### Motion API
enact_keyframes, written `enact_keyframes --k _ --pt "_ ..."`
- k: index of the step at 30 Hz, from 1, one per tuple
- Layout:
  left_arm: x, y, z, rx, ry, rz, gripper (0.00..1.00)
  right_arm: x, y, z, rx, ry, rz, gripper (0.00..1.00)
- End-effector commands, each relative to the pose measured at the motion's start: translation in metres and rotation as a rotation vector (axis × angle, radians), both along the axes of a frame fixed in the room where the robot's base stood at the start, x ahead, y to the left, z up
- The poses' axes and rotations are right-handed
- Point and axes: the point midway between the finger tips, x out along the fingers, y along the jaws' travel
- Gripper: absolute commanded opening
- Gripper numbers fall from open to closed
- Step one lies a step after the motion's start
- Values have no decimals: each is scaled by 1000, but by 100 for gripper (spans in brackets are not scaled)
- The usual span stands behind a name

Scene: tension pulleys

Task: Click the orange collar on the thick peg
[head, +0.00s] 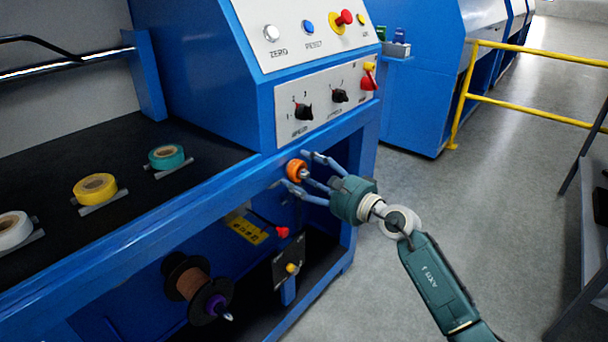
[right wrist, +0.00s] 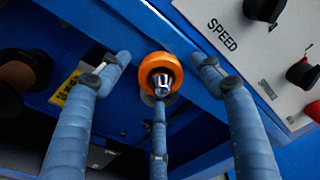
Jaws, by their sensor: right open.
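The orange collar (head: 296,169) is on the front of the blue machine, below the knob panel. In the right wrist view the orange collar (right wrist: 153,62) is a ring around a shiny metal peg end (right wrist: 161,80). How deep it sits on the peg I cannot tell. My right gripper (head: 290,170) is open, its fingers spread on either side of the collar. In the right wrist view two outer fingertips of the right gripper (right wrist: 160,59) stand apart from the collar, and a middle finger points at the peg end. My left gripper is not in view.
The knob panel (head: 325,98) juts out just above the collar. Below are a brown spool (head: 191,284) with a purple collar (head: 216,305) and a red knob (head: 283,232). White, yellow (head: 95,188) and teal tape rolls lie on the dark bed.

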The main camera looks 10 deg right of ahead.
Motion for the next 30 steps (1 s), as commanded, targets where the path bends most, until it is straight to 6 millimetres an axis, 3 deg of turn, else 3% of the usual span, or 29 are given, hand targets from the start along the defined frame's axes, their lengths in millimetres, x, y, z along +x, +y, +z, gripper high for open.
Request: enact_keyframes --k 18,30 --pt "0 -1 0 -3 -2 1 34 -90 -57 2 -2 2 -1 65" --pt "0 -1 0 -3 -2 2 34 -99 -63 4 1 -1 1 65"
